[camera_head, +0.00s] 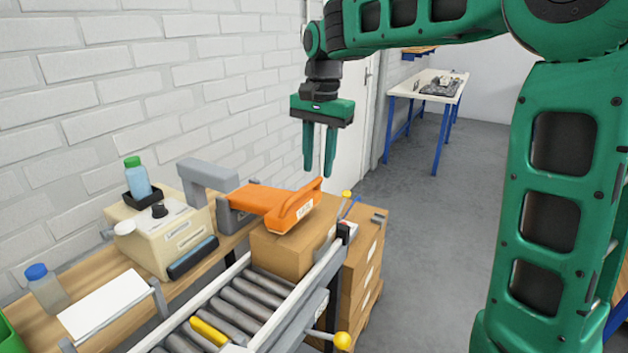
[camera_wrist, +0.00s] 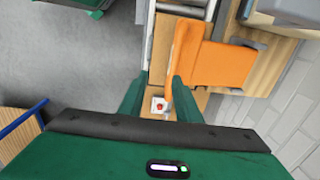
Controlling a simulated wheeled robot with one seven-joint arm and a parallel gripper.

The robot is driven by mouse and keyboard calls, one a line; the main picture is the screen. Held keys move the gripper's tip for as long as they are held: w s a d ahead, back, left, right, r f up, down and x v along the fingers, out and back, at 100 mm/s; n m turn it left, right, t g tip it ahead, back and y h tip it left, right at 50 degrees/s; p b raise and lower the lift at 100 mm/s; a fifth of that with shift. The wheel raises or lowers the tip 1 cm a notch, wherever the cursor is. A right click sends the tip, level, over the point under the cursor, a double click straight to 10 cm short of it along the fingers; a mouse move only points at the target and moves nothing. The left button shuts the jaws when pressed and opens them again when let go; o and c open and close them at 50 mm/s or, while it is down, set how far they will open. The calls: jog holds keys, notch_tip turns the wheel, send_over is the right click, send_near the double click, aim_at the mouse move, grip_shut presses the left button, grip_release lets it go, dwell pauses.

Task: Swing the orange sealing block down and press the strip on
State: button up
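The orange sealing block (camera_head: 277,205) is a hinged arm on a grey mount (camera_head: 232,208). It lies close over the top of a cardboard box (camera_head: 283,252); I cannot tell whether it touches. Its front end tips up slightly and bears a pale label. My gripper (camera_head: 319,172) points down above and slightly right of the block's front end, fingers apart and empty. In the wrist view the block (camera_wrist: 222,65) lies at and beyond the right fingertip, and my fingers (camera_wrist: 156,88) stand apart. I cannot make out the strip.
A roller conveyor (camera_head: 238,308) runs in front of the box. A beige machine (camera_head: 165,235) with bottle stands left on the wooden bench. A yellow-knobbed lever (camera_head: 346,196) rises beside the box. Stacked cartons (camera_head: 365,255) stand right, with open floor (camera_head: 430,210) beyond.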

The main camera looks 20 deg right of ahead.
jog(key=shift+r, duration=0.75)
